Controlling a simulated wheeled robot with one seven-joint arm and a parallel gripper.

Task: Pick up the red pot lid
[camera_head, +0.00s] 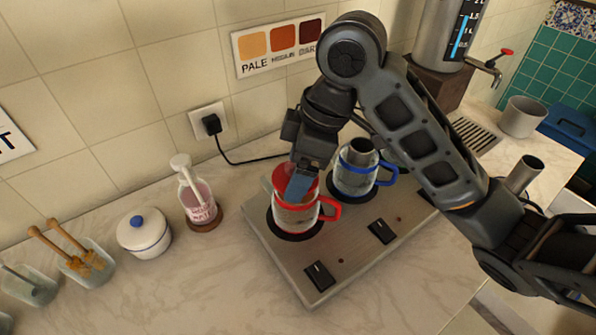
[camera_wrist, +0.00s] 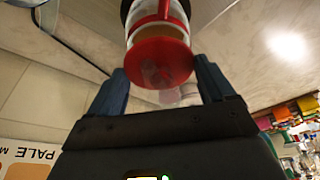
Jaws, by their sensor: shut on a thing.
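The red pot (camera_head: 297,218), a clear glass pot with a red band and red handle, stands on the left plate of the steel hot plate. My gripper (camera_head: 299,187) points down at its top, with a blue finger in front of the red rim. The red pot lid (camera_wrist: 160,62) shows as a red disc in the wrist view, between the two blue fingers of my gripper (camera_wrist: 161,82). My gripper is shut on the lid at the pot's top. The head view partly hides the lid, so I cannot tell whether it is lifted clear.
A blue-banded pot (camera_head: 356,172) stands close on the right, on the same hot plate (camera_head: 345,252). A white jar with a blue knob (camera_head: 144,234) and a pump bottle (camera_head: 197,196) stand left. The samovar (camera_head: 445,38) is at the back right. The front counter is clear.

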